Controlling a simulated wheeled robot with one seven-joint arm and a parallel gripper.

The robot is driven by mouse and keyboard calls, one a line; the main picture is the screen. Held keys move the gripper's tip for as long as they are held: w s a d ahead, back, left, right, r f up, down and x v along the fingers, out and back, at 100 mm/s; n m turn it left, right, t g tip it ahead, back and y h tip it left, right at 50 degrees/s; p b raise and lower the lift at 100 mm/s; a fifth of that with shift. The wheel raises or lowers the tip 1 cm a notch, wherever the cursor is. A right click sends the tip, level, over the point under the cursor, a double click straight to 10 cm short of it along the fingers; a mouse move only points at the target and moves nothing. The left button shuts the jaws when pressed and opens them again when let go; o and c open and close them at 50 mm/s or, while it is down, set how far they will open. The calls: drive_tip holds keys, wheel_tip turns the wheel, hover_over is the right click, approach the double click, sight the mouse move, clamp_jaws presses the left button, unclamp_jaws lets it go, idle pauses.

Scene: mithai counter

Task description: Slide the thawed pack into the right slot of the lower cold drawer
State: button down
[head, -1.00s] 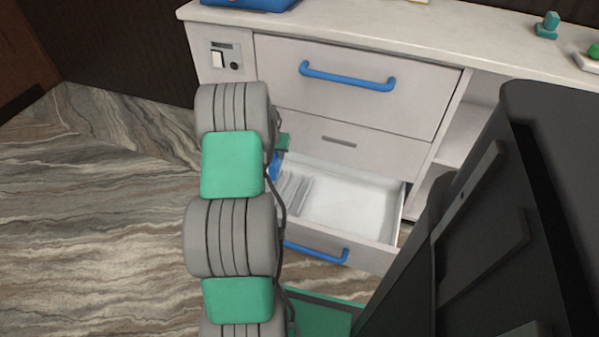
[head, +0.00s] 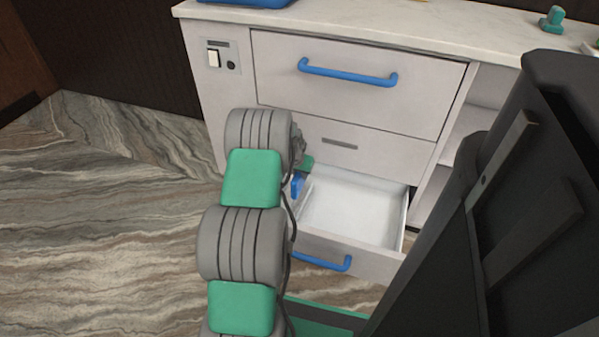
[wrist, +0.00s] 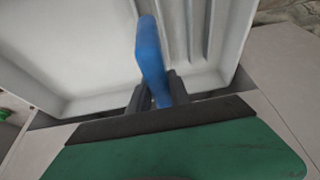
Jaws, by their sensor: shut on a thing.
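My gripper (wrist: 157,97) is shut on a blue pack (wrist: 150,50), which sticks out beyond the fingertips. In the head view the blue pack (head: 297,186) shows only partly, beside my arm at the left end of the open lower drawer (head: 352,208). The wrist view shows the white drawer interior (wrist: 80,45) behind the pack, with raised slot ridges (wrist: 200,35) just right of it. In the head view my arm hides the slots. I cannot tell whether the pack's end is inside a slot or above it.
The upper drawer (head: 350,85) with its blue handle is closed. The lower drawer's blue handle (head: 325,262) sticks out at the front. A pale counter top (head: 400,28) runs above, with a blue tray (head: 250,2) and a teal item (head: 553,20). Open shelves lie right of the drawers.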

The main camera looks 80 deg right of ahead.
drive_tip(key=shift+f+b, duration=2.7)
drive_tip(key=shift+f, duration=1.65)
drive_tip(key=c, duration=1.1)
unclamp_jaws()
drive_tip(key=p+v, duration=0.3)
drive_tip(key=v, duration=0.4)
drive_tip(key=shift+a+r+p, duration=0.15)
drive_tip(key=shift+r+p, duration=0.2)
